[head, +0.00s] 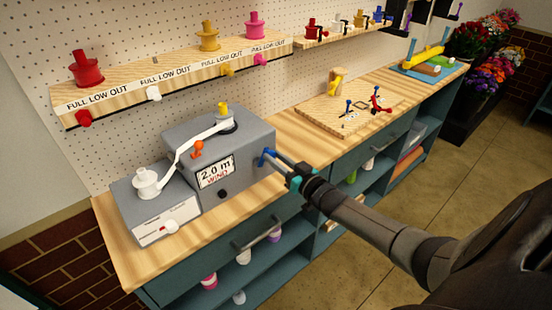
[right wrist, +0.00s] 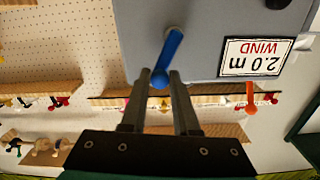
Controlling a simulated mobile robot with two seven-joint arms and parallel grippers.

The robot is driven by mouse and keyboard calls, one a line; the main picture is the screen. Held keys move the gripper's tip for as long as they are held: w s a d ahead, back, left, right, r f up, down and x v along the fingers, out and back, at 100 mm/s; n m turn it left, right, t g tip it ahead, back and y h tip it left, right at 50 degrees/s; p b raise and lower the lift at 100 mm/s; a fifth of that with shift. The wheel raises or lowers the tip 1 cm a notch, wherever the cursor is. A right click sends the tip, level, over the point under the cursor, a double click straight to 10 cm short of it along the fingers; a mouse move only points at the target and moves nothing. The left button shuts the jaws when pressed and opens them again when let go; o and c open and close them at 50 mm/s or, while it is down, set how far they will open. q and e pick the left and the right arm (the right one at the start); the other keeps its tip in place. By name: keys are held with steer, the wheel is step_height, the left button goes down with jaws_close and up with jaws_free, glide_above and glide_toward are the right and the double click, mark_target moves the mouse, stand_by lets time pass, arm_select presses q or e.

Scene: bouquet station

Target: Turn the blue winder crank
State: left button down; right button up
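The grey winder (head: 238,152) stands on the wooden bench, with a "2.0 m WIND" label on its front. Its blue crank (head: 267,157) sticks out from the right part of the front face. In the right wrist view the blue crank handle (right wrist: 168,58) points toward me, its rounded end between the two fingertips. My right gripper (head: 293,177) is at the handle; in the right wrist view its fingers (right wrist: 160,80) stand close together, one on each side, and look shut on it. My left gripper is not in view.
A white spool (head: 146,182) sits on a grey box left of the winder, with white ribbon running to the winder's top. An orange knob (head: 198,148) is on the winder. A shelf of coloured spools (head: 170,80) is behind. A wooden board (head: 350,108) with small parts lies right.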

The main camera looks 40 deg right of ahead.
steer(key=o, duration=0.4)
steer(key=s+d+p, duration=0.1)
steer(key=s, duration=1.4)
steer(key=shift+s, duration=0.1)
stand_by(0.4)
steer(key=s+a+f+g+h+b, duration=0.1)
steer(key=s+f+g+b, duration=0.2)
steer(key=f, duration=0.8)
steer(key=s+a+f+g+b, duration=0.2)
steer(key=s+f, duration=0.3)
steer(key=f, duration=0.5)
steer(key=s+a+f+g+h+b, duration=0.1)
steer(key=s+f+g+b, duration=0.2)
steer(key=f, duration=0.8)
steer(key=s+a+f+n+g+b, duration=0.1)
steer(key=s+a+f+g+b, duration=0.1)
steer(key=s+a+f+g, duration=0.2)
steer(key=s+a+f+n+g+b, duration=0.2)
steer(key=s+a+f+g, duration=0.3)
steer(key=s+a+f, duration=0.5)
steer(key=s+f+b, duration=0.1)
steer(key=s+f, duration=0.5)
steer(key=s, duration=0.1)
steer(key=shift+s+a+y, duration=0.25)
steer(key=shift+s+y, duration=0.15)
